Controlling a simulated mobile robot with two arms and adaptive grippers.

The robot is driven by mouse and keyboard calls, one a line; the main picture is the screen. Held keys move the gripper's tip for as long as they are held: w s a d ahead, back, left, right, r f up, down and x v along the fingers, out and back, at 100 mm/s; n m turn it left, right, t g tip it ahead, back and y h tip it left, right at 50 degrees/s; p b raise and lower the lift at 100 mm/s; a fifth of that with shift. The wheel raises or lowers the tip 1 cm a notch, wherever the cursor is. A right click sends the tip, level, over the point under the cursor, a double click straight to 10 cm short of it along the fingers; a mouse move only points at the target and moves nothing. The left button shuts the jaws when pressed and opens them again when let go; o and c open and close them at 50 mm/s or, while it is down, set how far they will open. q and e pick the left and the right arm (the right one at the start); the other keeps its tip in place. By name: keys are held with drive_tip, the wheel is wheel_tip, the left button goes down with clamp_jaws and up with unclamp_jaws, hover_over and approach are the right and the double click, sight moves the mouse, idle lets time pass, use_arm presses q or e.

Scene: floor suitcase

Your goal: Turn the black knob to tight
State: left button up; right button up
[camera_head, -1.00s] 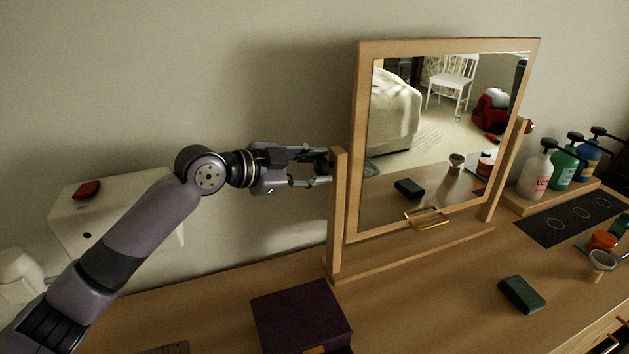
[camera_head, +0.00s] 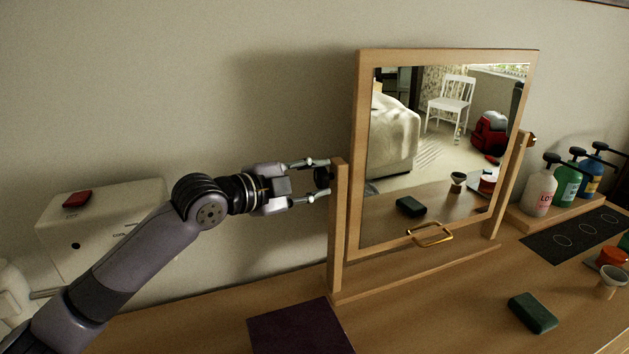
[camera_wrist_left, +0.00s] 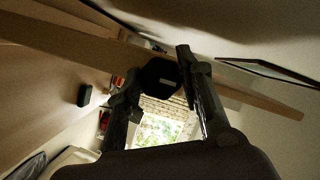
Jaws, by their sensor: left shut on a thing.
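The black knob (camera_head: 322,178) sits on the outer side of the left wooden post (camera_head: 339,225) of a tilting mirror (camera_head: 440,150). My left gripper (camera_head: 311,180) comes in from the left and is shut on the knob, with one finger above it and one below in the head view. In the left wrist view the knob (camera_wrist_left: 160,76) shows as a dark shape between the two fingers (camera_wrist_left: 160,85), against the wooden post. No tight mark can be read. My right gripper is in neither view.
The mirror stands on a wooden dresser top (camera_head: 420,315). A dark purple box (camera_head: 300,330) lies in front, below my left arm. A green block (camera_head: 533,312) and pump bottles (camera_head: 567,182) are to the right. A white box with a red top piece (camera_head: 77,199) is behind my arm.

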use_arm(q)
drive_tip(key=o, duration=1.2)
drive_tip(key=shift+c, duration=0.2)
drive_tip(key=v, duration=1.2)
